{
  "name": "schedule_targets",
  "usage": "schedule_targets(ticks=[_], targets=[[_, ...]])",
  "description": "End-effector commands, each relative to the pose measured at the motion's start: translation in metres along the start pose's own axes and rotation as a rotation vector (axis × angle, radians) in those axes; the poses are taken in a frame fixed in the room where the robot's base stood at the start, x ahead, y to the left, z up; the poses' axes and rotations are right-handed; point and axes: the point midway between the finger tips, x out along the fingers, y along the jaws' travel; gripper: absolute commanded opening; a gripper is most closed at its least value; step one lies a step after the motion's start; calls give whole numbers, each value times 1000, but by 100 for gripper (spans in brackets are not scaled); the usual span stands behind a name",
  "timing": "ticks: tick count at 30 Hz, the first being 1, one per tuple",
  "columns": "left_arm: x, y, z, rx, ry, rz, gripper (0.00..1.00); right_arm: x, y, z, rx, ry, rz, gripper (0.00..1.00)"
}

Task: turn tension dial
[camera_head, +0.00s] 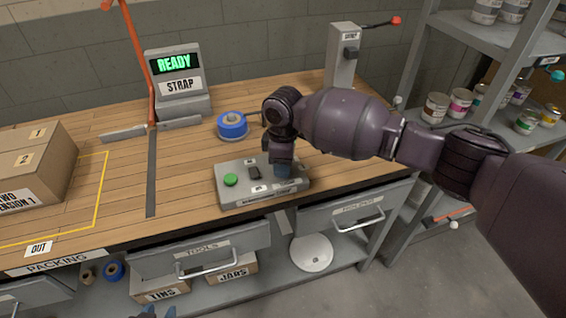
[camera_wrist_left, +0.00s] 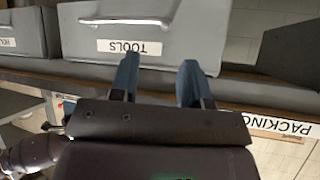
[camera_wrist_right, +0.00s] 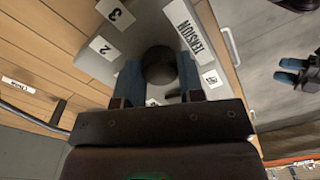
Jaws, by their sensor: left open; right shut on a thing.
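The grey control box (camera_head: 222,196) sits on the bench near its front edge, with a green button (camera_head: 230,180) and a black switch (camera_head: 254,172). The dark round tension dial (camera_wrist_right: 158,64) shows in the right wrist view, beside the TENSION label (camera_wrist_right: 189,27) and the number tags 2 (camera_wrist_right: 104,47) and 3 (camera_wrist_right: 116,12). My right gripper (camera_head: 284,172) points down at the box's right end and is shut on the dial, one blue finger on each side. In the head view it hides the dial. My left gripper (camera_wrist_left: 157,78) is open and empty, in front of the drawers.
A strap stand with a READY screen (camera_head: 173,64) stands at the back. A blue tape roll (camera_head: 232,125) lies behind the control box. A cardboard box (camera_head: 30,155) sits at the left. A grey post with a red-tipped lever (camera_head: 342,65) rises at the back right.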

Motion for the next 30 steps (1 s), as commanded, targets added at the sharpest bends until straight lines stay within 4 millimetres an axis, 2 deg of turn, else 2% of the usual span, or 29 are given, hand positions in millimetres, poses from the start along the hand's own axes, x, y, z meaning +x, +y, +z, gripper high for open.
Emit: schedule_targets(ticks=[7,8,12,23,26,30], targets=[[2,0,-8,1,15,2,43,1,-1,0,-2,0,-2,12],[2,0,-8,1,16,2,43,1,-1,0,-2,0,-2,40],[2,0,-9,2,18,2,43,1,-1,0,-1,0,-2,61],[-1,0,-4,0,7,0,43,-5,0,0,0,0,0,61],[-3,-1,-2,0,0,-1,43,-16,0,0,1,0,2,61],[-5,-1,-1,-1,-5,-2,43,-42,0,-1,-1,2,4,61]])
